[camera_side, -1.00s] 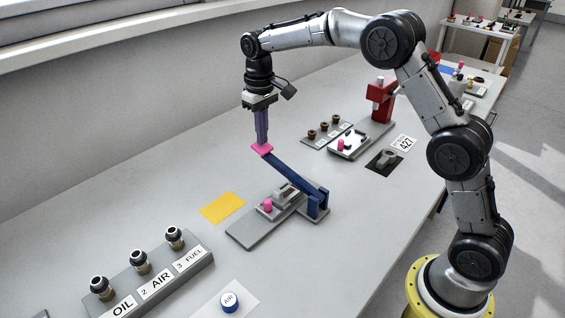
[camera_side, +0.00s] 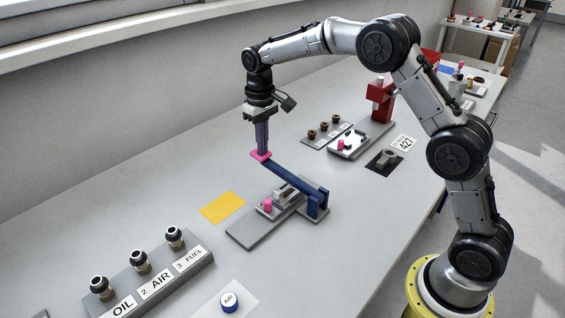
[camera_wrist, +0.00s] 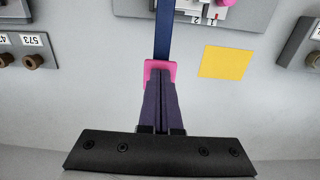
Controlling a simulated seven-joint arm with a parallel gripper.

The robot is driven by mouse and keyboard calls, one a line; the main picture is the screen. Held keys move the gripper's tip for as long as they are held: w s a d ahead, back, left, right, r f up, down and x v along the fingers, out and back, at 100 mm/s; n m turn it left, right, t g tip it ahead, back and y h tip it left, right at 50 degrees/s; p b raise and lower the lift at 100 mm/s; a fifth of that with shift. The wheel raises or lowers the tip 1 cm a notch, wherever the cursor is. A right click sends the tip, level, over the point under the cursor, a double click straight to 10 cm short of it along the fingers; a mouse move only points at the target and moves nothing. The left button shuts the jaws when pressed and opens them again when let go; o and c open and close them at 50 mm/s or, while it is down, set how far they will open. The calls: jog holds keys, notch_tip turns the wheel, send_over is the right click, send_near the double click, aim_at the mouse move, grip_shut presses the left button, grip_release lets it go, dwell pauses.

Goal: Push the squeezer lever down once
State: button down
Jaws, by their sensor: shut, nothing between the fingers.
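The squeezer has a blue lever (camera_side: 288,176) with a pink pad (camera_side: 261,156) at its free end. The lever slopes up from its pivot on the grey base (camera_side: 256,232) toward the pad. A pink piece (camera_side: 267,204) sits on the base under the lever's side. My gripper (camera_side: 262,150) is shut and empty, pointing down, with its fingertips at the top of the pink pad. In the wrist view the shut fingers (camera_wrist: 160,90) overlap the pink pad (camera_wrist: 151,67), and the blue lever (camera_wrist: 163,30) runs away beyond it. The fingers hide part of the pad.
A yellow sheet (camera_side: 222,208) lies left of the squeezer base. A rack labelled OIL, AIR and FUEL (camera_side: 155,280) and a blue-rimmed cap (camera_side: 229,301) are in front. A red press (camera_side: 381,100) stands behind. The table around the squeezer is mostly clear.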

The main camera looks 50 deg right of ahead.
jog(key=shift+s+f, duration=0.15)
jog(key=shift+f, duration=1)
jog(key=shift+r, duration=4.15)
